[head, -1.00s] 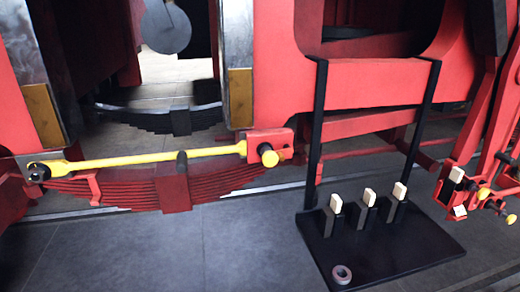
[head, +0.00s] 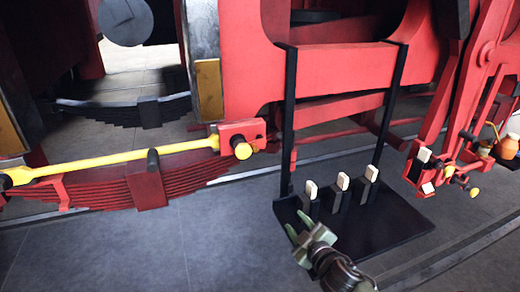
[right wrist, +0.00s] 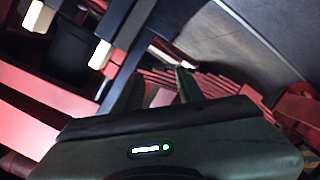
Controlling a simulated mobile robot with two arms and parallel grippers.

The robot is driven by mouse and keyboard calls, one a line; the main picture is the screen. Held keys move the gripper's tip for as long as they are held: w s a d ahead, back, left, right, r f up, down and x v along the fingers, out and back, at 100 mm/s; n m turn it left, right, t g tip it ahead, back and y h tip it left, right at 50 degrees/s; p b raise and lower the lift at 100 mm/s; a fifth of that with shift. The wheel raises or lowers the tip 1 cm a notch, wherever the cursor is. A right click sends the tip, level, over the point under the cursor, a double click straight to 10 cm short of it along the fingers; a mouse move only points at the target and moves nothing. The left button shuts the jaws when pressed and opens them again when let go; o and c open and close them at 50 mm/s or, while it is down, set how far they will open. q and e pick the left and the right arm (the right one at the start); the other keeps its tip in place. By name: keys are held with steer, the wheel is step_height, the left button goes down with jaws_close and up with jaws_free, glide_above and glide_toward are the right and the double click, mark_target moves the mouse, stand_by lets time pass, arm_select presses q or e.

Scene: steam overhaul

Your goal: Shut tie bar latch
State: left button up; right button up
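The yellow tie bar (head: 110,163) runs across the left half of the head view, above a red leaf spring. Its right end meets a red latch block (head: 238,134) with a round yellow knob (head: 242,150) on its front. I cannot tell whether the latch is shut. My right gripper (head: 297,224) is low in the head view, over the black stand's base, to the right of and below the latch, apart from it. In the right wrist view its fingers (right wrist: 160,82) stand apart with nothing between them. My left gripper is out of view.
The black stand (head: 400,222) carries several upright blocks with cream tops (head: 343,181), close to my right gripper. Red rods with yellow knobs (head: 474,192) and an orange can (head: 506,148) are at the right. The grey floor (head: 120,255) at the lower left is clear.

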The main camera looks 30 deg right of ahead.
steer(key=w+d+r+n+t+y, duration=0.25)
steer(key=w+r+n+t, duration=0.2)
steer(key=r, duration=0.55)
steer(key=n+g+y, duration=0.4)
steer(key=n+y, duration=0.7)
steer(key=n, duration=0.4)
glide_toward(257, 147)
steer(key=p+x, duration=0.3)
steer(key=x, duration=0.5)
steer(key=shift+w+f, duration=0.25)
steer(key=shift+f, duration=0.1)
steer(key=shift+m, duration=0.25)
